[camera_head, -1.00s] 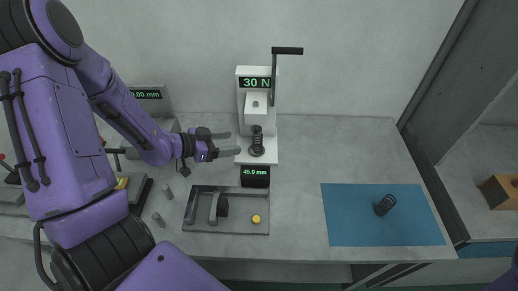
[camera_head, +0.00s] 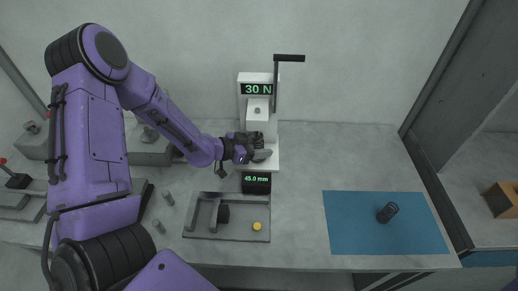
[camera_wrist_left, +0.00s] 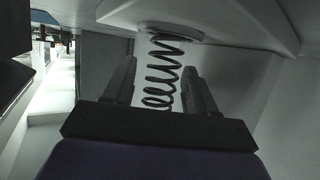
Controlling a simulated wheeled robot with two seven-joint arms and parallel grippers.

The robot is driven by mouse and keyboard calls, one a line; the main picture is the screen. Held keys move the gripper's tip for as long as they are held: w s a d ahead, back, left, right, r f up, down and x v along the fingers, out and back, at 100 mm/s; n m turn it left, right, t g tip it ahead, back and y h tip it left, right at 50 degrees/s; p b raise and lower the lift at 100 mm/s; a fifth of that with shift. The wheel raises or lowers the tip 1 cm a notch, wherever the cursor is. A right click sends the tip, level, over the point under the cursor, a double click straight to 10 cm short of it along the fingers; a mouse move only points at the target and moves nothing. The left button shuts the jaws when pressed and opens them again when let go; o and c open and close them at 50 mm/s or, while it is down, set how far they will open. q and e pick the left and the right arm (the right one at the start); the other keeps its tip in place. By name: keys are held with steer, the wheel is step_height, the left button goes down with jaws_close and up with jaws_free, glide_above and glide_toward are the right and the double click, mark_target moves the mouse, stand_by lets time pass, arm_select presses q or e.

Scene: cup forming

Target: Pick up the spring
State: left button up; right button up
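A dark coil spring (camera_wrist_left: 163,78) stands upright in the white press (camera_head: 257,113), its top against the pressing head in the left wrist view. My left gripper (camera_head: 264,155) is at the press, in front of the spring, and hides most of it in the head view. In the left wrist view the two fingers of my left gripper (camera_wrist_left: 160,70) are apart, one on each side of the spring, with gaps visible. A second dark spring (camera_head: 388,212) lies on the blue mat (camera_head: 350,235) at the right. My right gripper is not in view.
The press display reads 30 N, and a small display (camera_head: 256,183) below it reads 45.0 mm. The table between press and mat is clear.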

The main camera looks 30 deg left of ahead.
arm_select(q)
steer(key=c, duration=0.8)
steer(key=shift+r, duration=0.55)
steer(key=s+a, duration=0.2)
steer(key=s, duration=0.1)
steer(key=s+a+b, duration=0.1)
steer(key=s+a, duration=0.1)
steer(key=s, duration=0.2)
steer(key=s+a, duration=0.2)
steer(key=s, duration=0.2)
step_height(320, 180, up, 14)
steer(key=p, duration=0.1)
steer(key=shift+s+p, duration=0.2)
steer(key=shift+p, duration=0.1)
steer(key=shift+a, duration=0.1)
